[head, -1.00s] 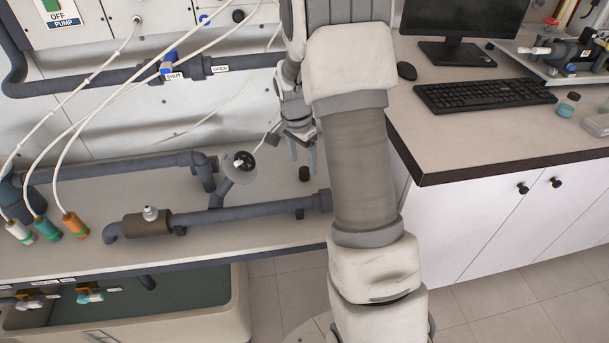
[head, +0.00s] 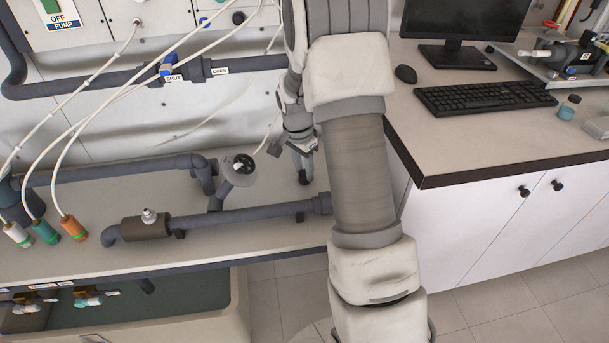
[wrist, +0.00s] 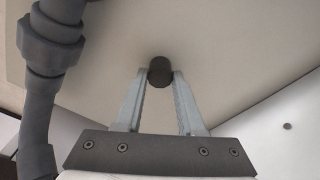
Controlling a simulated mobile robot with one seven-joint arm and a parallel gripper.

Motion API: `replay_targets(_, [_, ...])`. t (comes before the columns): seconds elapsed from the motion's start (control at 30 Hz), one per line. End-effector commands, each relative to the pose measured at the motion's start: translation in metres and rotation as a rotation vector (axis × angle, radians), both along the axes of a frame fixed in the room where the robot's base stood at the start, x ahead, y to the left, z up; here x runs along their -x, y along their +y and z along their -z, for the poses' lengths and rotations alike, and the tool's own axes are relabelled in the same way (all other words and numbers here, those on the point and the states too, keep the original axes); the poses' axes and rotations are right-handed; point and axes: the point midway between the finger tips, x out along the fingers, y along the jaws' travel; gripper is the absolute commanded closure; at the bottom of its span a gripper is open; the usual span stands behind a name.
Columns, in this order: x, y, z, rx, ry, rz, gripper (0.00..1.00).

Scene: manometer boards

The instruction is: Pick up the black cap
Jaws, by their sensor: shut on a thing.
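The black cap (wrist: 160,71) is a small dark cylinder. In the wrist view it sits between the two fingertips of my gripper (wrist: 160,78), which touch it on both sides. In the head view the cap (head: 303,178) shows as a small dark piece at the lower ends of the fingers, on or just above the pale bench top. My gripper (head: 303,168) points down there and is shut on the cap. The fingers and my arm partly hide this spot in the head view.
A grey pipe (head: 260,211) runs along the bench in front of the cap. A white cabinet with a dark-edged counter (head: 480,165) lies to the right. The bench between pipe and wall is mostly clear.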

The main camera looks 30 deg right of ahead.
Motion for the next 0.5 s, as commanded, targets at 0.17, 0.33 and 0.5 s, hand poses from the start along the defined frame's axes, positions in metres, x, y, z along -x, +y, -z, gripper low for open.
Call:
replay_targets(0.17, [0.0,0.0,-0.002,0.001,-0.001,0.0,1.0])
replay_targets(0.33, [-0.001,0.0,-0.017,0.001,-0.003,0.0,1.0])
replay_targets(0.5, [-0.001,0.0,-0.047,0.002,-0.005,0.0,1.0])
